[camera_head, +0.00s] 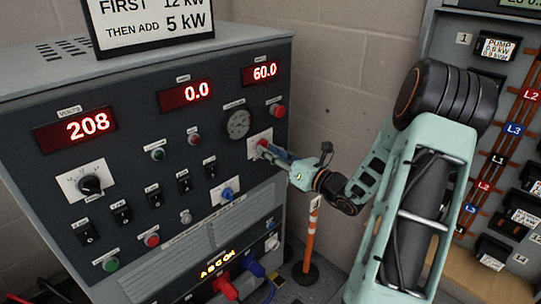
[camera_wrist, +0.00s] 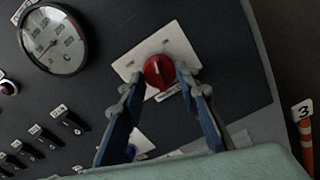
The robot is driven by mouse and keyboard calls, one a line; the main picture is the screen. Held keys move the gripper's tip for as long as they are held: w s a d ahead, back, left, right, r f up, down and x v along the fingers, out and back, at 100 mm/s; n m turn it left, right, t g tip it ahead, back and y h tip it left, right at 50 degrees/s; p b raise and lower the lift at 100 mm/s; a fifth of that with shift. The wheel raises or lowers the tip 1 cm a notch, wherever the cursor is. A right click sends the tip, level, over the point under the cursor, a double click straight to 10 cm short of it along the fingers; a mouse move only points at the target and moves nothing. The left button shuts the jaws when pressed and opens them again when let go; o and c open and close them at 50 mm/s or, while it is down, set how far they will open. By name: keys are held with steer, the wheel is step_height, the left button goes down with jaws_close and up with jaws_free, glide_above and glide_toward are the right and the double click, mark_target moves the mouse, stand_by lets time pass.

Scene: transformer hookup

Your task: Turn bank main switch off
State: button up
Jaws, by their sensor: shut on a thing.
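A red rotary switch knob (camera_wrist: 157,72) sits on a white plate (camera_wrist: 137,61) on the dark panel in the wrist view. The label under it is too small to read. In the head view its white plate (camera_head: 256,139) is at the panel's right side, and the knob is mostly hidden by my fingers. My gripper (camera_head: 267,151) has its blue fingers on either side of the knob and is shut on it. The wrist view shows the fingertips close against the knob's left and right sides.
The panel displays (camera_head: 88,126) read 208, 0.0 and 60.0. A round gauge (camera_head: 238,124) is left of the switch. A black knob (camera_head: 90,184), a blue knob (camera_head: 228,194) and several small switches sit nearby. An orange-and-white post (camera_head: 310,235) stands below my arm; a breaker rack (camera_head: 499,140) is at right.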

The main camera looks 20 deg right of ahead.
steer(key=shift+d+n+b, duration=0.1)
steer(key=shift+n+b, duration=6.3)
steer(key=shift+b, duration=0.15)
steer(key=o, duration=1.2)
steer(key=shift+c, duration=0.2)
